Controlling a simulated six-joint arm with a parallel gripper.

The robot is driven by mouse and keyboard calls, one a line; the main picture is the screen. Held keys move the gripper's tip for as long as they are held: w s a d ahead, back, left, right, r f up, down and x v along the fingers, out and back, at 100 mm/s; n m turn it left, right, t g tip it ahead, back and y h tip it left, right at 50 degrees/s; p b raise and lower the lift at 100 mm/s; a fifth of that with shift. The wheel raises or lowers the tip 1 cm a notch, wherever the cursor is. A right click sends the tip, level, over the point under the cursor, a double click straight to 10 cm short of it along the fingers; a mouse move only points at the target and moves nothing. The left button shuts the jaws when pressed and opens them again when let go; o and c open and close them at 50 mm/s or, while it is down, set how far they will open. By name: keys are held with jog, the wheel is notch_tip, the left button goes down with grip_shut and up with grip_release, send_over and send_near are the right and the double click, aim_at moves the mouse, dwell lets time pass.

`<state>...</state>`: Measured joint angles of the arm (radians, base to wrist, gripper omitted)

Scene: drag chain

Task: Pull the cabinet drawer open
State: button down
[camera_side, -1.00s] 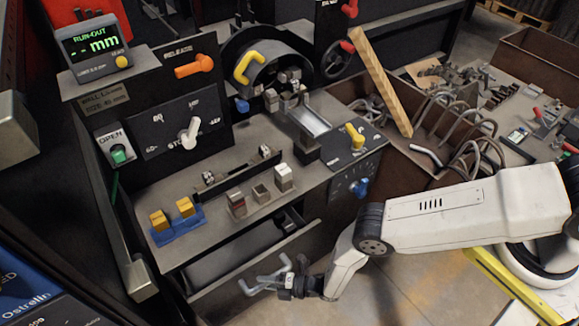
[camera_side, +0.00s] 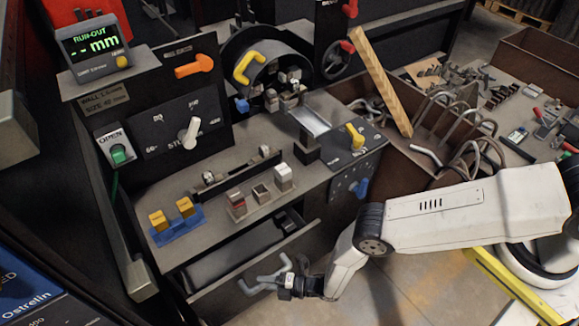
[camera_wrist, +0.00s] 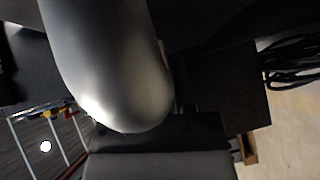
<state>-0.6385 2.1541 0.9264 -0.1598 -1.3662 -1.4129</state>
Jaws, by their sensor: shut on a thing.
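The cabinet drawer (camera_side: 232,272) sits below the bench top in the side view. It is partly out, with a dark interior gap showing behind its front. My gripper (camera_side: 265,277) is at the outer face of the drawer front and is shut on the drawer handle. In the wrist view a large grey rounded shape fills the upper middle, and the grip itself cannot be made out there.
The bench top (camera_side: 185,165) above the drawer carries a blue holder (camera_side: 177,232) with yellow blocks and several small metal blocks. A crate of bent rods (camera_side: 460,150) stands to the right. Open floor (camera_side: 400,285) lies in front of the drawer.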

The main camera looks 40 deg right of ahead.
dwell(0.3)
jog(key=s, duration=1.3)
jog(key=shift+c, duration=2.2)
grip_release()
jog(key=shift+s+d, duration=0.1)
jog(key=s+d+r, duration=0.3)
jog(key=r, duration=0.4)
jog(key=shift+s+d+r, duration=0.15)
jog(key=shift+r, duration=0.25)
